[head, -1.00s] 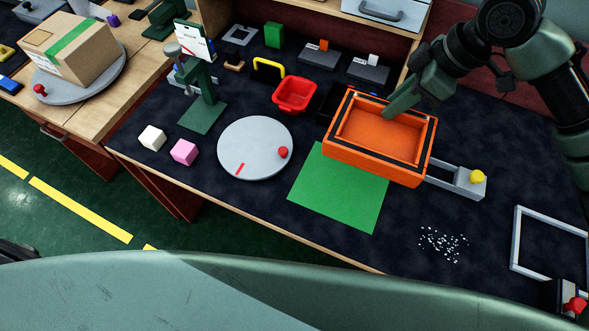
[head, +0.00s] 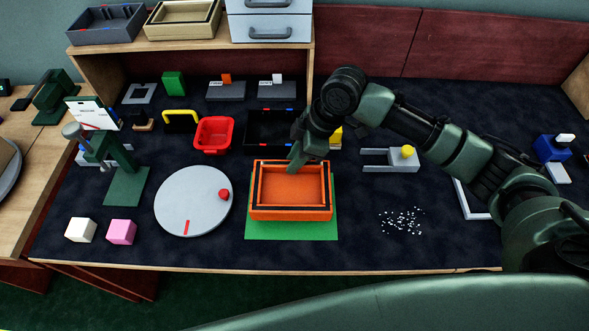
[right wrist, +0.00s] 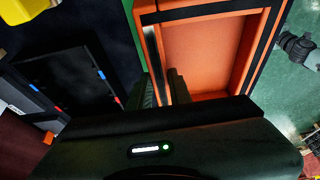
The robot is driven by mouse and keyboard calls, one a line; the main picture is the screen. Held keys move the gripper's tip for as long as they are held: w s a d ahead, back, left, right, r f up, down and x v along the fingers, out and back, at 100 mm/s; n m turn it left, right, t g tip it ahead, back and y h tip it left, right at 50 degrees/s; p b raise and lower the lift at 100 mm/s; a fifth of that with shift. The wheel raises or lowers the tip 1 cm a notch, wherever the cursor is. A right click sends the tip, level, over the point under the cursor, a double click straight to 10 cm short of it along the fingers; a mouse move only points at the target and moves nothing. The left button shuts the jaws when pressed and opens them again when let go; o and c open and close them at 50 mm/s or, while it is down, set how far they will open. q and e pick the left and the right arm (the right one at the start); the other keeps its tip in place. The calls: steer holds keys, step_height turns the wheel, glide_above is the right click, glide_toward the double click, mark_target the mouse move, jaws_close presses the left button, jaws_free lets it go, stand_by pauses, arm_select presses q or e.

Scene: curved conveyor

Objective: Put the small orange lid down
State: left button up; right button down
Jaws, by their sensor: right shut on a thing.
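The orange lid (head: 291,213) looks like a shallow open orange box with a black line around its rim. It is over the green mat (head: 290,231), level, with green showing in front and at the sides. I cannot tell whether it touches the mat or hangs just above it. My right gripper (head: 295,166) is shut on its back wall. In the right wrist view the fingers (right wrist: 165,88) are at the wall of the lid (right wrist: 205,55), and a green strip shows beside it. My left gripper is not in view.
A grey turntable (head: 185,207) with a red knob stands left of the mat. A red bin (head: 214,135) and a black tray (head: 262,128) are behind. White bits (head: 402,220) lie to the right, with a grey fixture (head: 386,162) behind them.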

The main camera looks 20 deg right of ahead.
steer(key=shift+f, duration=2.25)
steer(key=c, duration=1.3)
jaws_free()
steer(key=shift+f, duration=0.1)
steer(key=shift+d+r, duration=0.1)
steer(key=shift+r, duration=0.25)
steer(key=v, duration=1.1)
steer(key=shift+d+r, duration=0.15)
steer(key=shift+r, duration=0.1)
